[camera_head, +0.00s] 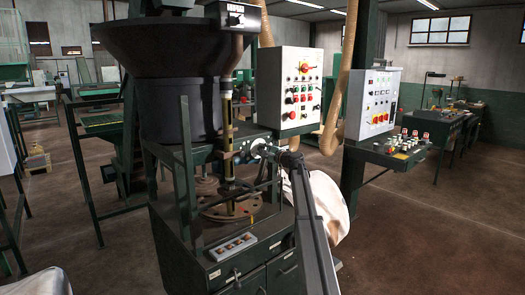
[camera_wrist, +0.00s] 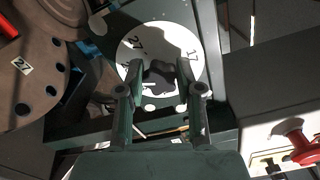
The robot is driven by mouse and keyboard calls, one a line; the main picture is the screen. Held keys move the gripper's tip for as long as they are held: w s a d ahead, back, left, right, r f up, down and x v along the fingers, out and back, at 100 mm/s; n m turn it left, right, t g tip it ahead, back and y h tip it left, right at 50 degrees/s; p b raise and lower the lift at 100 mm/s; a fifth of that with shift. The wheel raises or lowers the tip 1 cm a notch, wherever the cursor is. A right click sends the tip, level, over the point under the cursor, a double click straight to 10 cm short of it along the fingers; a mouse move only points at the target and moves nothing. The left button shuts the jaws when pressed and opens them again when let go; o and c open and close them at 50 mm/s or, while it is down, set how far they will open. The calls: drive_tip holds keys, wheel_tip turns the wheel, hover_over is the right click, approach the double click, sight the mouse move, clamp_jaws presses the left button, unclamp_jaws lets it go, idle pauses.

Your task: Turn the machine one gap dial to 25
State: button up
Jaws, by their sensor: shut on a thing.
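The gap dial (camera_wrist: 132,47) is a white round face with dark numbers, some upside down or cut off; a 27 shows at upper left. A dark knob (camera_wrist: 160,72) sits at its middle. My gripper (camera_wrist: 159,76) is shut on this knob, with one finger on each side in the wrist view. The fingers and the knob hide part of the scale, and I cannot read which number is set. In the head view my gripper (camera_head: 256,150) is at the machine's column, below the hopper, and the dial face is too small to read there.
A red knob (camera_wrist: 306,148) on a white box is at lower right. A white control panel (camera_head: 301,90) stands behind my arm. A button box (camera_head: 232,247) is on the machine's front.

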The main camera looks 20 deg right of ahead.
drive_tip(key=shift+r, duration=0.15)
drive_tip(key=o, duration=1.2)
drive_tip(key=shift+w, duration=0.1)
drive_tip(key=shift+c, duration=0.2)
drive_tip(key=shift+s, duration=0.2)
drive_tip(key=v, duration=1.1)
drive_tip(key=shift+s, duration=0.35)
drive_tip(key=shift+d, duration=0.1)
